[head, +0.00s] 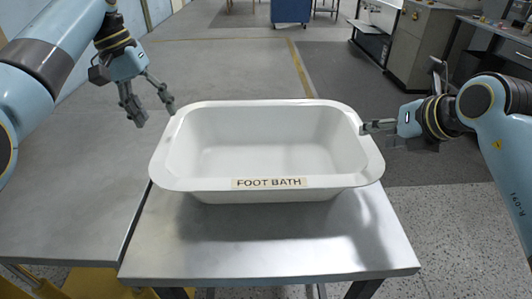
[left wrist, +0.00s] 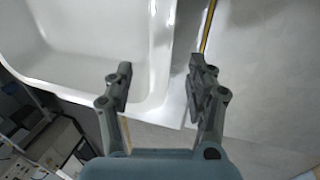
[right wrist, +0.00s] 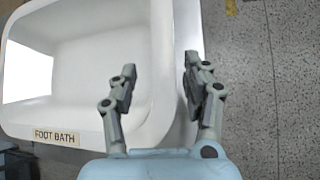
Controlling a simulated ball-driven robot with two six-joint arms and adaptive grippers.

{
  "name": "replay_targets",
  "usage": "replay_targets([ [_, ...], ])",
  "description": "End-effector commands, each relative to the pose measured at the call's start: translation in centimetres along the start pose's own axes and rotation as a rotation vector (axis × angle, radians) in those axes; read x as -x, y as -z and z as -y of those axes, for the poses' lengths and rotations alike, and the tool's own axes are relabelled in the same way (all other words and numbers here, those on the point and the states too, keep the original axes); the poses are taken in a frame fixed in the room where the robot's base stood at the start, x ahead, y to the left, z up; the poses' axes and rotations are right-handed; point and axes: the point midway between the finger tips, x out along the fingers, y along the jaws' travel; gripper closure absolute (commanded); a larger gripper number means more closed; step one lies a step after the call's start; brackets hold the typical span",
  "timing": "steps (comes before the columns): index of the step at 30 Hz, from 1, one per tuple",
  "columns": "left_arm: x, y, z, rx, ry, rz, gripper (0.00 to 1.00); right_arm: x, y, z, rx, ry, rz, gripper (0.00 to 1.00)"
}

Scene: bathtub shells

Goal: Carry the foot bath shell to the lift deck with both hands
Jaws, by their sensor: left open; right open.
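The foot bath shell (head: 265,188) is a white open tub with a rolled rim and a "FOOT BATH" label on its front. It stands upright on a grey metal table (head: 270,250). My left gripper (head: 152,108) is open, above and just left of the shell's left rim; in the left wrist view its fingers (left wrist: 158,80) show over the rim corner (left wrist: 150,105). My right gripper (head: 365,128) is open at the shell's right rim; in the right wrist view its fingers (right wrist: 158,80) appear on either side of the rim edge (right wrist: 160,60). I cannot tell whether they touch it. I cannot identify the lift deck for certain.
A wide grey surface (head: 60,190) adjoins the table on the left, with yellow parts (head: 95,283) below its front edge. A blue cabinet (head: 291,11) stands far back. Machines and a bench (head: 425,40) stand at the back right. The speckled floor (head: 440,220) at right is clear.

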Motion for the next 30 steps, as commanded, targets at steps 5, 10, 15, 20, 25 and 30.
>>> replay_targets([
  [5,-3.5,-0.1,-0.1,0.001,0.0,0.003,0.44,-3.4,0.0,-0.1,-0.002,-0.003,-0.001,0.51],
  [10,-6.3,-0.1,0.0,0.001,0.0,0.003,0.44,-6.2,0.0,-0.1,0.0,-0.002,-0.001,0.51],
  [15,-8.0,0.0,0.0,0.001,0.001,0.001,0.44,-8.0,0.0,-0.1,0.0,-0.001,0.0,0.51],
  [20,-8.6,0.0,0.0,0.0,0.001,-0.001,0.44,-8.6,-0.1,-0.1,0.001,-0.001,0.001,0.51],
  [25,-8.6,0.0,0.0,0.0,0.001,-0.001,0.44,-8.6,0.0,-0.1,0.001,-0.001,0.001,0.51],
  [30,-8.6,0.0,0.0,0.0,0.001,-0.001,0.56,-8.6,0.0,-0.1,0.001,-0.001,0.001,0.63],
])
